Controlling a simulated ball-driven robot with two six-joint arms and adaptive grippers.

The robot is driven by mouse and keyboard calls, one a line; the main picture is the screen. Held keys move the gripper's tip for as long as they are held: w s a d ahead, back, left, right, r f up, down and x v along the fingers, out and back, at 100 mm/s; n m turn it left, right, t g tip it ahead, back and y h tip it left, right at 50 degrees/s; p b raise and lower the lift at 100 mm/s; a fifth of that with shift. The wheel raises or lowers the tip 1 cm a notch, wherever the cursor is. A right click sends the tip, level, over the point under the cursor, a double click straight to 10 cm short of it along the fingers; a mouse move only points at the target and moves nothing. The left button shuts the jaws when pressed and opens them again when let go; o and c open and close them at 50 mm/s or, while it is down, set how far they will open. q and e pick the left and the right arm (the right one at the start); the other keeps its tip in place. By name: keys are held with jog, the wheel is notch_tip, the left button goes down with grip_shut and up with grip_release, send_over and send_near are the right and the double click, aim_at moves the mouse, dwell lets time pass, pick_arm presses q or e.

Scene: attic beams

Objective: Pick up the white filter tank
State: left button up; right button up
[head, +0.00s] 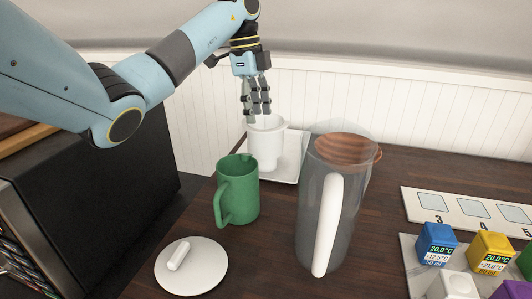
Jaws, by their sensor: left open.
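The white filter tank (265,150) is a white cup-like vessel standing upright on a white square tray (287,175) near the back of the dark wooden table. My left gripper (257,112) comes down from above with its fingers pointing down at the tank's open top. The fingertips are at or just over the rim; I cannot tell whether they reach inside or touch it. The gripper is open and holds nothing that I can see. My right gripper is not in view.
A green mug (238,190) stands just in front of the tank. A clear pitcher (325,205) with a white handle stands to its right. A white round lid (191,266) lies at front left. Small coloured blocks (437,243) and a numbered board (470,211) are at right.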

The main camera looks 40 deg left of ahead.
aim_at(257, 130)
pick_arm(q)
jog(key=shift+f, duration=0.45)
jog(key=f+p, duration=0.1)
jog(key=f, duration=0.3)
jog(key=shift+d+f+p, duration=0.2)
jog(key=shift+p, duration=0.15)
jog(key=shift+f, duration=0.2)
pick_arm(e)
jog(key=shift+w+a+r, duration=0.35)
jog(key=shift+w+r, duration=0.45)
pick_arm(q)
jog(key=c, duration=0.9)
grip_shut()
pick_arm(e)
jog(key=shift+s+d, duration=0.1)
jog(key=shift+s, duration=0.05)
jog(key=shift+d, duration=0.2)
